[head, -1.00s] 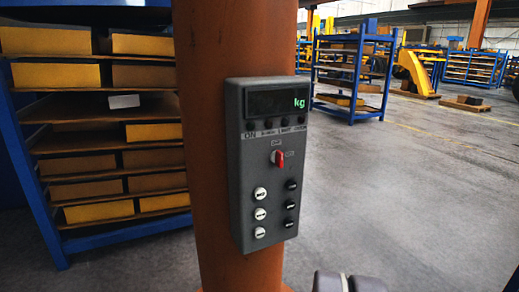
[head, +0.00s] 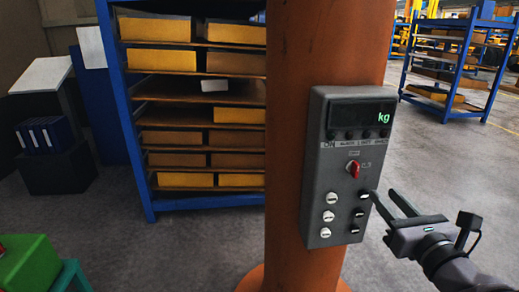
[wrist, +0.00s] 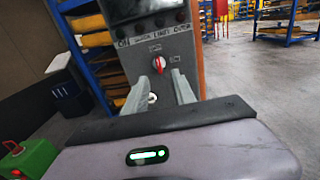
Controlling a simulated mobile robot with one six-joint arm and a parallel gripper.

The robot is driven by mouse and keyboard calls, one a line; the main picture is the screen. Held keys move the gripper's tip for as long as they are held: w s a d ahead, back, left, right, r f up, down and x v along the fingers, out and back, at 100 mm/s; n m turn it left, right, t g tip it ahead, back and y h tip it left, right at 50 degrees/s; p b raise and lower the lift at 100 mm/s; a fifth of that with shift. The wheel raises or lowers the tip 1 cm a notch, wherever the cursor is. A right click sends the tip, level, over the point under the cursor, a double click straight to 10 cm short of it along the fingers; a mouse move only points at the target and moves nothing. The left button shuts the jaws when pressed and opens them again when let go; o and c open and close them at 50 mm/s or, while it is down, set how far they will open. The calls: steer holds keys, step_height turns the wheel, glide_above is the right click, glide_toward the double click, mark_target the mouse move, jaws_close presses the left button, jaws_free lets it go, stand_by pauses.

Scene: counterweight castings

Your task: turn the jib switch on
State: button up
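A grey control box (head: 333,220) hangs on an orange column, with a dark display reading "kg" in green. Below the display is a red rotary knob (head: 352,168), the only switch of its kind on the box; in the wrist view the knob (wrist: 159,64) shows between and just beyond my fingertips. White buttons (head: 329,216) and black buttons (head: 359,212) sit below it. My gripper (head: 392,199) is at the right of the box, fingers pointing at it, apart and with nothing between them. In the wrist view my gripper (wrist: 168,75) faces the panel. The small labels are hard to read.
The orange column (head: 330,45) stands behind the box. A blue shelf (head: 150,190) with yellow bins is at the left. A green box (head: 28,262) is at the lower left. Another blue rack (head: 460,70) stands at the back right. The floor at right is open.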

mark_target(358, 169)
steer(key=w+p, duration=0.8)
steer(key=w+a+p, duration=0.1)
steer(key=w+p, duration=0.2)
steer(key=w, duration=0.1)
steer(key=shift+w+f+p, duration=0.1)
steer(key=shift+w+p, duration=0.2)
steer(key=shift+p, duration=0.1)
steer(key=shift+c, duration=0.4)
jaws_close()
